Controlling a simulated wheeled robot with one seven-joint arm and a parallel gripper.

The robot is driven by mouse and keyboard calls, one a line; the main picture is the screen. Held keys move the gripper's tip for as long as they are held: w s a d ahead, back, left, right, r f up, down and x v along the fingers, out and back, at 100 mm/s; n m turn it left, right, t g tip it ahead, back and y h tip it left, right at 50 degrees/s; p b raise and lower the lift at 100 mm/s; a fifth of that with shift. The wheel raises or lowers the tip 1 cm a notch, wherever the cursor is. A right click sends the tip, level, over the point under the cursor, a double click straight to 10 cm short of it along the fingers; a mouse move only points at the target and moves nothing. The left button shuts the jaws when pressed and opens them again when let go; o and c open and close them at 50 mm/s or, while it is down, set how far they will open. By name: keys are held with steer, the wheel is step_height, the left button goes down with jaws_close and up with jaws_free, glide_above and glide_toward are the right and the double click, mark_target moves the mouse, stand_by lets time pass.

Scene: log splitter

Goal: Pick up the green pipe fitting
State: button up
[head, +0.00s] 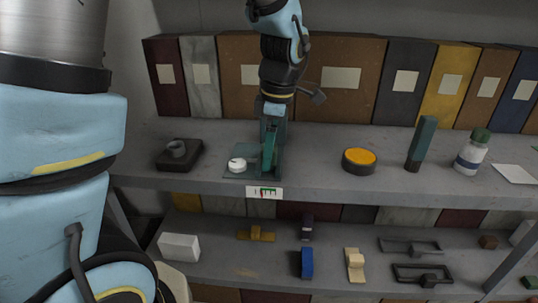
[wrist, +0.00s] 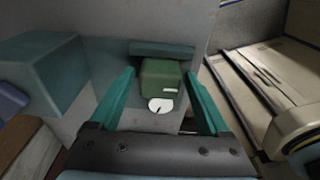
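In the wrist view a green block-like piece (wrist: 160,78), apparently the green pipe fitting, sits between my gripper's fingers. A white round face with a dark mark (wrist: 161,104) is at its near end. My gripper (wrist: 160,82) is open, with a teal finger on each side and a visible gap to the piece. In the head view my gripper (head: 269,150) reaches down to the upper shelf, beside a white round piece (head: 237,164) on a flat teal area. The green body is largely hidden there, and I cannot tell it from the fingers.
The upper shelf (head: 320,178) also holds a dark block with a grey ring (head: 179,152), an orange-topped round tin (head: 359,160), an upright teal block (head: 422,143) and a green-capped bottle (head: 470,157). Binders stand behind. The lower shelf (head: 215,265) holds several small parts.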

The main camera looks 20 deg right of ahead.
jaws_close()
stand_by(0.4)
steer(key=shift+r, duration=0.1)
